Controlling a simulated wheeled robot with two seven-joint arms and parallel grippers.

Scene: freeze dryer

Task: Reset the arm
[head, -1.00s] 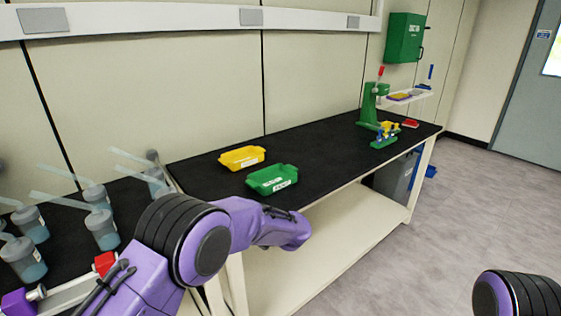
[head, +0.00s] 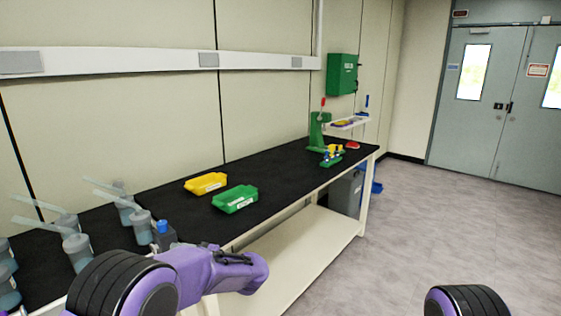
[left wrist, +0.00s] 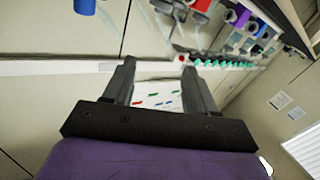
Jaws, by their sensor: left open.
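My left arm (head: 170,278), purple with black joint rings, comes in at the lower left of the head view, in front of the bench edge. My left gripper (left wrist: 158,82) shows in the left wrist view with its two dark fingers apart and nothing between them; beyond them is wall and a white panel with coloured marks. In the head view its fingers are not shown. Of my right arm only a black ringed joint (head: 465,300) shows at the bottom right; its gripper is out of view.
The black bench (head: 280,165) carries a yellow tray (head: 206,183), a green tray (head: 235,199), several lidded bottles (head: 76,250) at left and a green press (head: 318,130) at the far end. Open floor (head: 450,220) lies right, with grey doors (head: 490,100) behind.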

